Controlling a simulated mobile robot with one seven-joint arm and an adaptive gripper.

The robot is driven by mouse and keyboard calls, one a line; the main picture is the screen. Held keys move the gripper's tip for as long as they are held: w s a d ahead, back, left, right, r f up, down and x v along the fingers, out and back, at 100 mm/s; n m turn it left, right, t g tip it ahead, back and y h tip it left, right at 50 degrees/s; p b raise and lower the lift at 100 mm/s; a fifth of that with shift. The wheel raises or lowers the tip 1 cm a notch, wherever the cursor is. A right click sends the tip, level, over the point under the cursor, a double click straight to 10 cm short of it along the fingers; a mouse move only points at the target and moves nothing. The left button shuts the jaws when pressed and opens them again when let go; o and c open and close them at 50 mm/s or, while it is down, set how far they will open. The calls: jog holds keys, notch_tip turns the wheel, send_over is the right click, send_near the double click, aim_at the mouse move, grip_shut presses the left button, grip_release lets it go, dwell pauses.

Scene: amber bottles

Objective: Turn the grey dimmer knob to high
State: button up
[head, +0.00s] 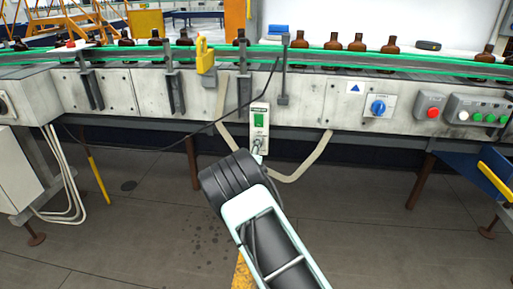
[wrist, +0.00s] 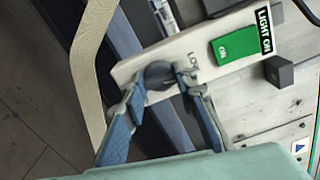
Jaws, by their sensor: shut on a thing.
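The grey dimmer knob (wrist: 157,72) is at the lower end of a white switch plate (wrist: 190,44), which also shows in the head view (head: 250,136). My gripper (wrist: 162,86) has its blue-padded fingers on either side of the knob and is shut on it. In the head view my gripper (head: 257,149) reaches the plate's bottom end, and the knob is mostly hidden. A partly covered label starting "LO" is beside the knob. A green switch (wrist: 235,45) marked ON and a "LIGHT ON" sign (wrist: 265,30) are further along the plate.
A beige hose (head: 305,163) loops below the plate, and a dark cable (head: 212,124) hangs across to its left. A blue rotary switch (head: 378,107) and a red button (head: 432,113) are at the right. Amber bottles (head: 356,43) stand on the conveyor above. The floor below is open.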

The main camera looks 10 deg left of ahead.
jog(key=shift+m+b, duration=4.25)
jog(key=shift+m, duration=6.65)
jog(key=o, duration=1.2)
jog(key=shift+c, duration=0.2)
jog(key=shift+s, duration=0.1)
jog(key=s, duration=1.1)
jog(key=shift+s+a, duration=0.2)
jog(key=shift+s, duration=0.2)
